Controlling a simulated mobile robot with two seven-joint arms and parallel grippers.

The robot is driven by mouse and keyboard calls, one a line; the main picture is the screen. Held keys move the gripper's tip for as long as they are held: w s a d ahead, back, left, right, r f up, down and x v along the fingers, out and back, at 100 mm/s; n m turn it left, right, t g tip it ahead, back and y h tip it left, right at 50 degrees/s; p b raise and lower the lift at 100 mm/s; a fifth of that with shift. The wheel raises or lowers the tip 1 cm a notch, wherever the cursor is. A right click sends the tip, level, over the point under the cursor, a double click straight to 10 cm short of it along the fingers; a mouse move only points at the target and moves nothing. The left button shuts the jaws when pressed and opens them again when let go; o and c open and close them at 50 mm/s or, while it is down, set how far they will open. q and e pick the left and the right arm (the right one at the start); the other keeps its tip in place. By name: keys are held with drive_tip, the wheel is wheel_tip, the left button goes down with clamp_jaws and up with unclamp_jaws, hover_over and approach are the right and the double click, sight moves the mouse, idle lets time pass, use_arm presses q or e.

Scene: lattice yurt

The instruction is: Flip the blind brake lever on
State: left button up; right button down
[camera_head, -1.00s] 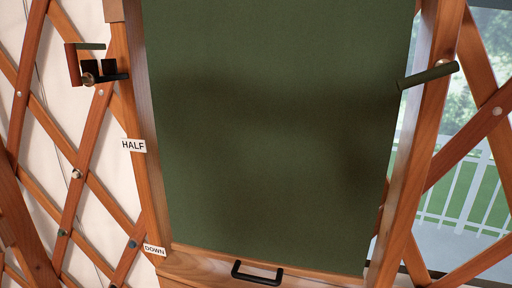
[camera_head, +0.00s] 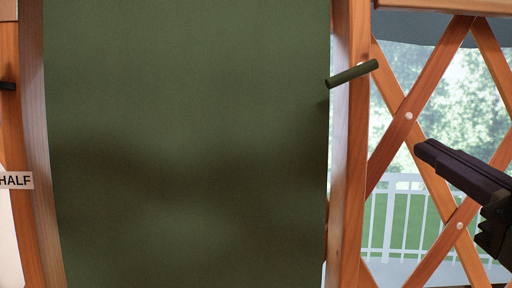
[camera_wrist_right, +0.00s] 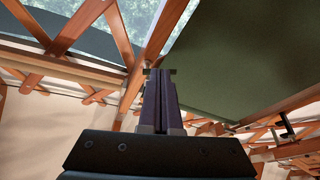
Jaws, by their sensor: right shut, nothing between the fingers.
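The brake lever (camera_head: 352,74) is a dark green rod on the wooden post at the right edge of the green blind (camera_head: 190,140). It tilts up to the right. My right gripper (camera_head: 424,150) comes in from the right, below and to the right of the lever and apart from it in the picture. Its dark fingers are shut and empty, pointing up-left. The right wrist view shows the same shut fingers (camera_wrist_right: 160,75) pointing toward the blind's frame; whether the lever is behind their tips is unclear. My left gripper is not in view.
Wooden posts flank the blind; a HALF label (camera_head: 15,180) is on the left post (camera_head: 34,130). Crossed lattice slats (camera_head: 408,115) stand behind my right gripper, with a white railing (camera_head: 400,185) outside. A black part (camera_head: 7,86) shows at the left edge.

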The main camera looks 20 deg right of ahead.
drive_tip(key=a+n+t+y+b, duration=0.1)
drive_tip(key=a+n+t+y, duration=0.1)
drive_tip(key=p, duration=0.8)
approach(346, 78)
drive_tip(key=shift+n+t+y, duration=0.3)
drive_tip(key=shift+n+t, duration=0.1)
drive_tip(key=x, duration=0.5)
drive_tip(key=shift+w+d, duration=0.25)
drive_tip(key=shift+w, duration=0.2)
drive_tip(key=shift+w+r, duration=0.15)
drive_tip(key=shift+w, duration=0.3)
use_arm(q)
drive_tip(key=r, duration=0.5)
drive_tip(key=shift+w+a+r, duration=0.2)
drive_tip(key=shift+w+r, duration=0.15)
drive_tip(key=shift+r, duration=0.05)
